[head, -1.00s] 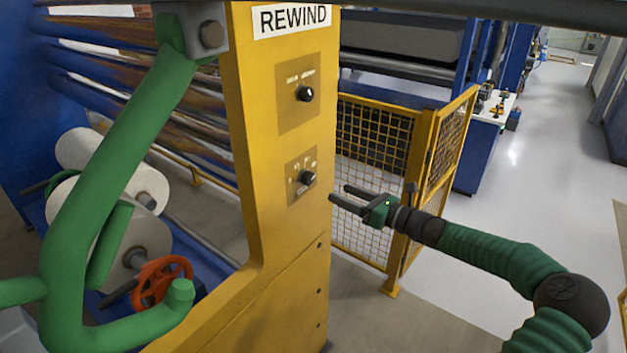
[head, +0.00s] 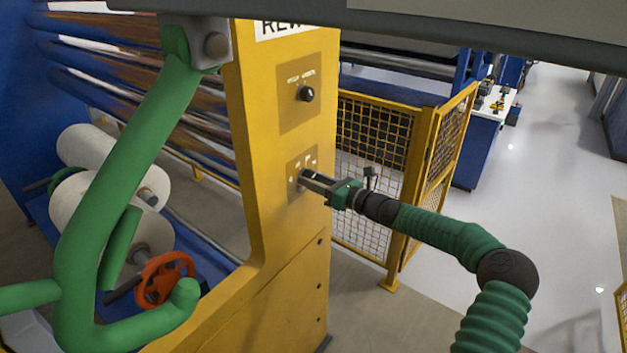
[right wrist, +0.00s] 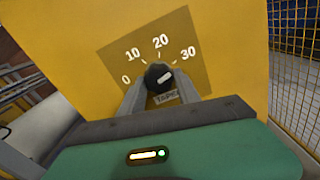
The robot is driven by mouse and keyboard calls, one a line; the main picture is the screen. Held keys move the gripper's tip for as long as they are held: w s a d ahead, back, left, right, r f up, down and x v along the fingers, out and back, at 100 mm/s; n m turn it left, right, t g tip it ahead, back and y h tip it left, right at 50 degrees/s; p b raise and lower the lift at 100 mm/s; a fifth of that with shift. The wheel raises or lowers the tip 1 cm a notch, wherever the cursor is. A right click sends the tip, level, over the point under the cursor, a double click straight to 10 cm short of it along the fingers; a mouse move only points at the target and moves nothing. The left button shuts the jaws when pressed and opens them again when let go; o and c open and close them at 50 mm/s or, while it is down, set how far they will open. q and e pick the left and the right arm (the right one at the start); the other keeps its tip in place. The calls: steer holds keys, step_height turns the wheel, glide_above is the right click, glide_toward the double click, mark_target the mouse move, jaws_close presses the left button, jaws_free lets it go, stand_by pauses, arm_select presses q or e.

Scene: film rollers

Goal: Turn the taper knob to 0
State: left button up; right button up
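The black taper knob (right wrist: 158,77) sits on a tan plate on the yellow panel, under marks 0, 10, 20 and 30. Its white pointer line aims up and right, toward 30. The label below it is partly hidden. In the head view the knob (head: 304,178) is largely covered by my right gripper (head: 307,179). In the right wrist view my right gripper (right wrist: 160,80) has one finger on each side of the knob. The fingers look open, with a narrow gap; I cannot tell whether either touches it. My left gripper is not in view.
A second black knob (head: 305,94) sits above on the same yellow panel (head: 285,225). A yellow mesh fence (head: 375,135) stands close behind my right gripper. Green tubes (head: 120,180), white rolls (head: 110,215) and an orange handwheel (head: 165,279) are at left. Open floor lies at right.

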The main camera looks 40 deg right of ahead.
jaws_close()
steer(key=shift+d+n+b, duration=0.1)
steer(key=shift+n+b, duration=14.9)
steer(key=shift+b, duration=1)
